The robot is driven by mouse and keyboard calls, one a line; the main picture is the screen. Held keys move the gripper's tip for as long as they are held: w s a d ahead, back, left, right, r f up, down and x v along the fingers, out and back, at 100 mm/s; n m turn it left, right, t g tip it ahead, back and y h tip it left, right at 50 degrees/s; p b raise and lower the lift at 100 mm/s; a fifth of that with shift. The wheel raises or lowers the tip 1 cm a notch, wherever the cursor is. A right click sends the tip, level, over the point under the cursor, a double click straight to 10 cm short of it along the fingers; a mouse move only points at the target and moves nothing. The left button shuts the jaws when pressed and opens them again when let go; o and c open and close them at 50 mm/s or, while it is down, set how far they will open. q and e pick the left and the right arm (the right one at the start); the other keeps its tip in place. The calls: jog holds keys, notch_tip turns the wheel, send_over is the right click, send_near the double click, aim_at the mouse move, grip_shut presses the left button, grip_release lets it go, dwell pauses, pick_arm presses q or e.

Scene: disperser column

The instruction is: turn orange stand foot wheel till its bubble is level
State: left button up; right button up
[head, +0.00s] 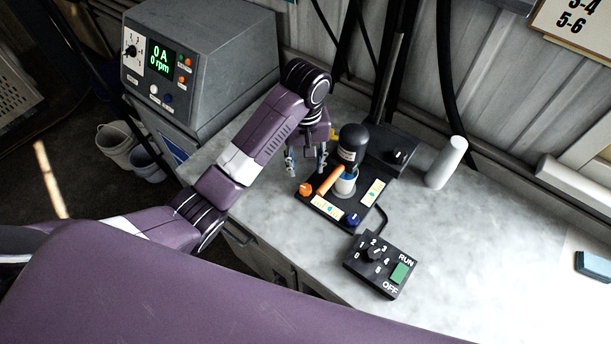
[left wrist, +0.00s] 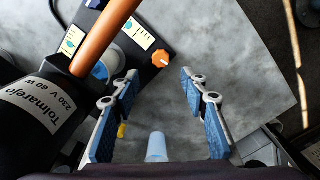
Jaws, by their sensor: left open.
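The orange foot wheel (head: 305,188) sits at the near left corner of the black stand base (head: 336,214). In the left wrist view the orange wheel (left wrist: 160,59) is just beyond the fingertips, in line with the gap. My left gripper (head: 306,170) is open and empty, pointing down above the bench beside the wheel; its blue-padded fingers (left wrist: 159,78) stand apart. A pale level strip (head: 327,207) lies between the orange wheel and the blue wheel (head: 353,219); a second strip (head: 374,192) is at the right. The bubbles are too small to judge. My right gripper is not in view.
A control box (head: 383,264) lies in front, a white cylinder (head: 446,162) at the right. The right bench is mostly clear.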

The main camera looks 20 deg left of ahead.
pick_arm(q)
jog(key=shift+a+r, duration=0.1)
jog(key=shift+r, duration=0.85)
jog(key=shift+s, duration=0.1)
